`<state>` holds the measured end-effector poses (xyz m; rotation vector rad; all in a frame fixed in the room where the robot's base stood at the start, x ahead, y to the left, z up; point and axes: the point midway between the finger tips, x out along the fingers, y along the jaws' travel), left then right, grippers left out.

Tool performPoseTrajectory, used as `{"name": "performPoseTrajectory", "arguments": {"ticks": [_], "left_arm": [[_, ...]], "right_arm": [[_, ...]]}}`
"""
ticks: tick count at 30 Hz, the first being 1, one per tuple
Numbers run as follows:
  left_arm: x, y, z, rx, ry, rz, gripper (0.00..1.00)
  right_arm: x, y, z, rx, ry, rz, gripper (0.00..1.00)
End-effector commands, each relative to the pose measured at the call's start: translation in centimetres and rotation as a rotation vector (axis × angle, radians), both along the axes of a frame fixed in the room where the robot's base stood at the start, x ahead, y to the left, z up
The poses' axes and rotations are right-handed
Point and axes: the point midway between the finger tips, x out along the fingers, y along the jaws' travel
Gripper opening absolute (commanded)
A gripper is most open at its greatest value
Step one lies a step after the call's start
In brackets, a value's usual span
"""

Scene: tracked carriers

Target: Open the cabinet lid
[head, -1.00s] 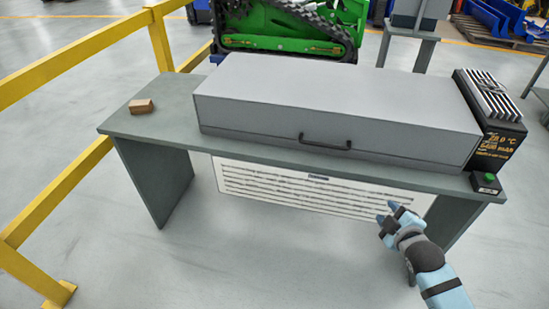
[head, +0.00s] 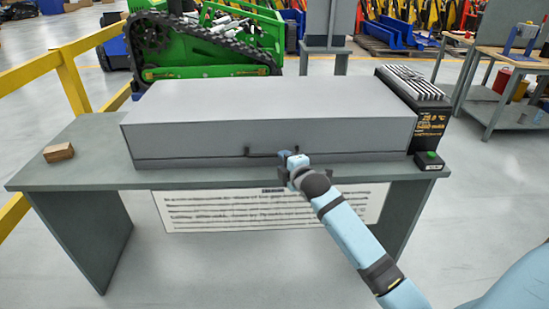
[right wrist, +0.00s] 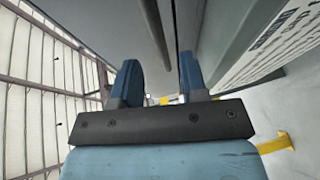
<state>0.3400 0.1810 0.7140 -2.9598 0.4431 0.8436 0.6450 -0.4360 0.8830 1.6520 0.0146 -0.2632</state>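The cabinet (head: 270,108) is a long grey box on a grey-green table, and its lid looks shut. A dark bar handle (head: 250,152) is on the lower part of its front face; its right part is hidden behind my right gripper (head: 287,160). In the right wrist view my right gripper (right wrist: 160,78) has its two blue fingers apart. The dark handle (right wrist: 153,30) runs ahead between the finger lines, close to the fingertips. I cannot tell whether either finger touches it. My left gripper is not in view.
The table (head: 85,150) holds a small brown block (head: 58,152) at the left. A yellow railing (head: 72,85) and a green tracked machine (head: 200,45) are behind.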

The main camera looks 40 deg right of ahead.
Motion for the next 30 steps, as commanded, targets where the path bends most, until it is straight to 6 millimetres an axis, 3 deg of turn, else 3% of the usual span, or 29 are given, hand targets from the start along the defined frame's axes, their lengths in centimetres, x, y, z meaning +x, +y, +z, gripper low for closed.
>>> {"name": "performPoseTrajectory", "arguments": {"ticks": [3,9,22,27,30], "left_arm": [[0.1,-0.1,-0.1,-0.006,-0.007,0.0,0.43],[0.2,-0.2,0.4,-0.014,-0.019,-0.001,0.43],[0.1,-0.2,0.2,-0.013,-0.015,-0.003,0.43],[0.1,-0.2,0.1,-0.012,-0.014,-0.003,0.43],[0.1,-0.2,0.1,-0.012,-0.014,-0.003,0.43]], "right_arm": [[2.4,-0.4,-0.5,0.001,0.0,-0.001,0.4],[5.0,-0.7,-1.0,0.001,0.0,0.0,0.4],[5.9,-0.9,-1.1,0.0,0.0,0.0,0.4],[5.9,-0.9,-1.1,0.0,0.001,0.0,0.01],[5.8,-0.9,-1.1,0.0,0.001,0.0,0.0]]}}
